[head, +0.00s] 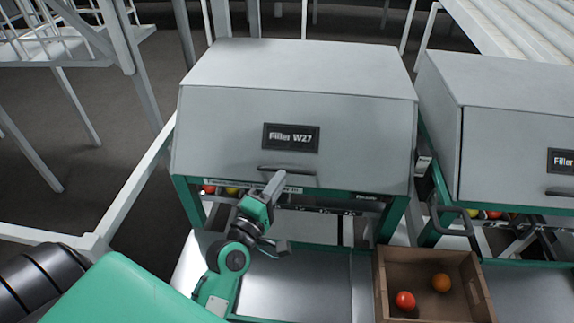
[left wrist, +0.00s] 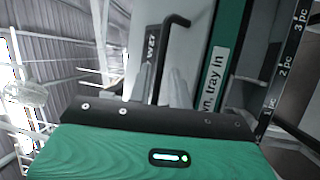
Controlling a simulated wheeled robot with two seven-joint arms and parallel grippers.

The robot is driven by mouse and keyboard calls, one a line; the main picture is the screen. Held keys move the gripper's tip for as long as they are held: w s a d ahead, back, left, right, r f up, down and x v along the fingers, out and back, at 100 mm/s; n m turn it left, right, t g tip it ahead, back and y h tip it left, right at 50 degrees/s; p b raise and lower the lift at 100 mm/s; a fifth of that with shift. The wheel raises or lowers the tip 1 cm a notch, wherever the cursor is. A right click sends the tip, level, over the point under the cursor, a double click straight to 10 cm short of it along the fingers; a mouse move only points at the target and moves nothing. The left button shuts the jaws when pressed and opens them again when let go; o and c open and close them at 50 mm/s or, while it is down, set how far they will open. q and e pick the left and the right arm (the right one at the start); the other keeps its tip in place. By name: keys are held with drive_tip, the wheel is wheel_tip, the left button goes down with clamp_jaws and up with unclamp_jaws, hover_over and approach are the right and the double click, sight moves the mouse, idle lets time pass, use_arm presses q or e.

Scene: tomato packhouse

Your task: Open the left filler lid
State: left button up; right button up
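The left filler lid (head: 225,115), a grey hood marked "Filler WZ7", is down in the head view. Its black bar handle (head: 298,171) runs along the lower front edge. My left gripper (head: 275,183) is at the handle's left part, its fingers overlapping it in the picture. In the left wrist view the handle (left wrist: 179,20) runs down between the two grey fingers of the gripper (left wrist: 162,85). The fingers stand apart; firm contact with the handle cannot be made out. My right gripper is not in view.
A second grey filler (head: 510,110) stands close on the right. A brown crate (head: 382,285) with a red and an orange tomato sits at the front right. A green frame and metal tray (head: 290,285) lie below the lid. White railings stand at the left.

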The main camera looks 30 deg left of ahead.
use_arm(q)
drive_tip(key=shift+w+d+r+p, duration=0.1)
drive_tip(key=shift+w+r+p, duration=0.15)
drive_tip(key=shift+w, duration=0.85)
drive_tip(key=shift+w+r+p, duration=0.1)
drive_tip(key=shift+w+p, duration=0.1)
drive_tip(key=shift+w, duration=0.9)
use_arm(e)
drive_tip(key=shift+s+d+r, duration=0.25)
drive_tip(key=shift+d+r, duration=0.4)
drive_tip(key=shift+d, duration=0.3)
use_arm(q)
clamp_jaws()
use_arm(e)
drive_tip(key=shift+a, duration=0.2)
